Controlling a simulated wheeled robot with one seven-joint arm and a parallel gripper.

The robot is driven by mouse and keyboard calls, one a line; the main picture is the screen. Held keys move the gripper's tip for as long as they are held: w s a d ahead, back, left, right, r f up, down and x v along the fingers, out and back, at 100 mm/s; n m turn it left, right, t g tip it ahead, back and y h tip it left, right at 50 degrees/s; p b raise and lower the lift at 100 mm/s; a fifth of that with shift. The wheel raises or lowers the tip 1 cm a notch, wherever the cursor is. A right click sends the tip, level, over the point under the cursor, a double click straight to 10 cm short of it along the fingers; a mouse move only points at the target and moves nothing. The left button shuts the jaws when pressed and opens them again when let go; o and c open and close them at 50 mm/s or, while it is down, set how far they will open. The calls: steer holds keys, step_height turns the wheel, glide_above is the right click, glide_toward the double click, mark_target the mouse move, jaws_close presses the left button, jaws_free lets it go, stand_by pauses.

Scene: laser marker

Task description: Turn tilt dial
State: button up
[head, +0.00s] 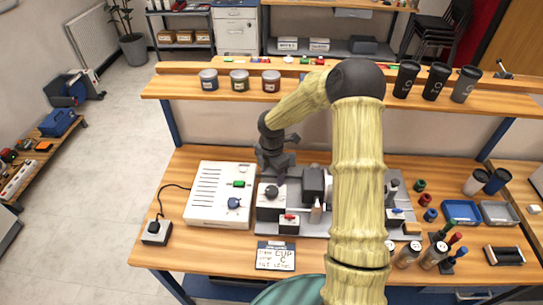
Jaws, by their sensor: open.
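My gripper (272,176) is dark grey and points down over the laser marker (312,225), a grey metal plate with several blocks and fittings on the workbench. Its fingers are open and empty, just above and behind a pale block with a dark round knob (271,191). Whether they touch the knob cannot be told at this size. No readable label shows which one is the tilt dial. My yellow-sleeved arm hides the marker's right-middle part.
A black-topped switch box (156,232) is wired to the white box. A written card (275,256) lies at the front edge. Trays (461,212), bottles and small coloured parts fill the right side. A shelf (330,90) with jars and black cups runs behind.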

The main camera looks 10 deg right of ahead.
step_height(320, 180, up, 9)
steer(key=b, duration=0.1)
steer(key=shift+r, duration=0.15)
step_height(320, 180, up, 7)
steer(key=p, duration=0.7)
stand_by(0.3)
stand_by(0.3)
